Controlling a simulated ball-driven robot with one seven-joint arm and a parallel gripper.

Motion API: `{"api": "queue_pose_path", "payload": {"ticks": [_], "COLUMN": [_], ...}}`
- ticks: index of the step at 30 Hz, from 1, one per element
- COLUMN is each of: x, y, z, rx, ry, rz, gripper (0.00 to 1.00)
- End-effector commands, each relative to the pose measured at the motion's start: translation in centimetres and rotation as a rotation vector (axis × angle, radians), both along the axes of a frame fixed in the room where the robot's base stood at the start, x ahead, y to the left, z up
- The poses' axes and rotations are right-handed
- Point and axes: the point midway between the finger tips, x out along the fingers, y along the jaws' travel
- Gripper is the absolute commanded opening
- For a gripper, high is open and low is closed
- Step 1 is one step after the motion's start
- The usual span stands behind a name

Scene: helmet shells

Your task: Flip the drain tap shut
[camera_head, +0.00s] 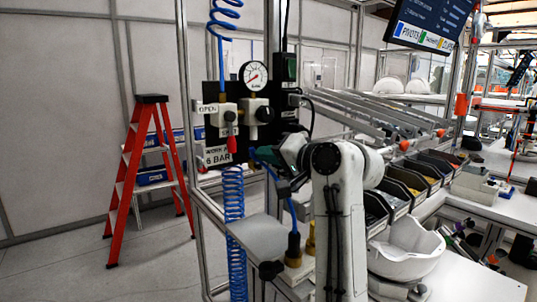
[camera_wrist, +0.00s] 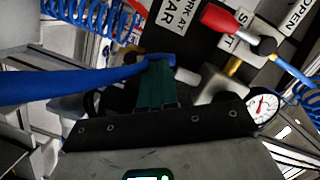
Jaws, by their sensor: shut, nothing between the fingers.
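The tap with the red lever (camera_head: 232,144) is on the black panel, below a pale valve body (camera_head: 225,118). Its red end hangs down by the label that seems to read SHUT; the OPEN label (camera_head: 207,109) is up and left. In the wrist view the red lever (camera_wrist: 222,18) lies over the SHUT label (camera_wrist: 238,33), with OPEN (camera_wrist: 290,14) at the upper right. My gripper (camera_head: 256,154) is right of the lever's end and a little lower, apart from it in the picture. In the wrist view my shut fingers (camera_wrist: 158,64) hold nothing and point below the lever.
A blue hose (camera_wrist: 70,86) runs up to the fingertips in the wrist view; contact is unclear. A pressure gauge (camera_head: 254,74) sits above right. A blue coiled hose (camera_head: 234,225) hangs below the panel. A red stepladder (camera_head: 126,182) stands left. A white helmet shell (camera_head: 405,250) lies right.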

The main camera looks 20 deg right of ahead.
Motion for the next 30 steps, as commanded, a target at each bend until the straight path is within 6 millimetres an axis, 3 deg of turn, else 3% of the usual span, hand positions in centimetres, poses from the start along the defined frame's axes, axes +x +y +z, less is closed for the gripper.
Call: {"api": "queue_pose_path", "payload": {"ticks": [30], "x": [-0.4], "y": [1.3], "z": [-0.3], "rx": [-0.333], "ry": [-0.108], "rz": [0.001], "gripper": [0.00]}}
